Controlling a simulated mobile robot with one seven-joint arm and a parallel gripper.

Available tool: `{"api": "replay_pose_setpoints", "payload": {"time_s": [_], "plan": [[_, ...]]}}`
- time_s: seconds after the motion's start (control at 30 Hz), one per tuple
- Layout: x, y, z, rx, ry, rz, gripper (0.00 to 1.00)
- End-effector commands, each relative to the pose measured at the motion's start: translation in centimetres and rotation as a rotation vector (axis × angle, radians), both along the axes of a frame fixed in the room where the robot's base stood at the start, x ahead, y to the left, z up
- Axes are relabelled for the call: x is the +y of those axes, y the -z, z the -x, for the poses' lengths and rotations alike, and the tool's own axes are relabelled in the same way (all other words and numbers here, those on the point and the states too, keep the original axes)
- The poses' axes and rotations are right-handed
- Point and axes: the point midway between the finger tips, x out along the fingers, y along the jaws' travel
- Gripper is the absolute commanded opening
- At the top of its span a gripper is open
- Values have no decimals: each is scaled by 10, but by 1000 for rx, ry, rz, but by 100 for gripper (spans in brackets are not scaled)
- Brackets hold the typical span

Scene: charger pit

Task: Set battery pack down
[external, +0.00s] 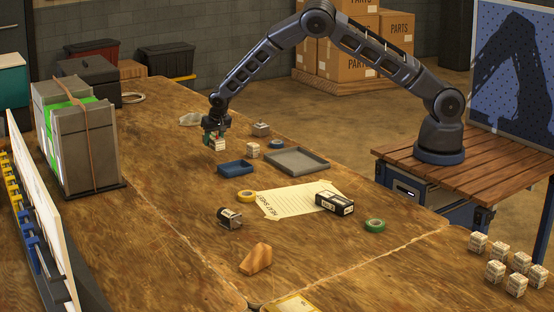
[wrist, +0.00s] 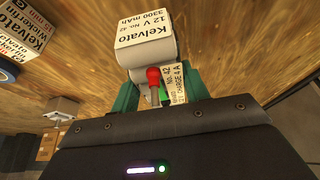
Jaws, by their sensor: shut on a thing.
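My gripper (external: 215,134) is shut on a white battery pack (external: 219,146) over the far part of the wooden workbench (external: 160,160). A small blue tray (external: 236,170) lies just right of and nearer than the gripper. Another white pack (external: 253,150) stands beside that tray.
A grey tray (external: 297,161) and a small grey block (external: 261,129) lie right of the gripper. A paper sheet (external: 290,203), tape rolls and a dark box (external: 334,203) lie nearer. Tall strapped grey blocks (external: 85,145) stand left.

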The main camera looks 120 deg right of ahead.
Motion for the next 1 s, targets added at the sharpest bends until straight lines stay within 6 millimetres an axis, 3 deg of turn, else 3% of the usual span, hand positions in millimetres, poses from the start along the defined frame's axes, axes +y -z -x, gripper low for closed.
{"api": "replay_pose_setpoints", "payload": {"time_s": [0.17, 0.43, 0.87, 0.9, 1.0], "plan": [[-1, 8, 0, -1, 1, 1, 0], [-1, 40, 0, -1, 1, 2, 0], [-1, 45, 0, -1, 1, 1, 0], [0, 46, 0, 0, 1, 0, 53], [0, 46, 0, 0, 1, 0, 67]]}}
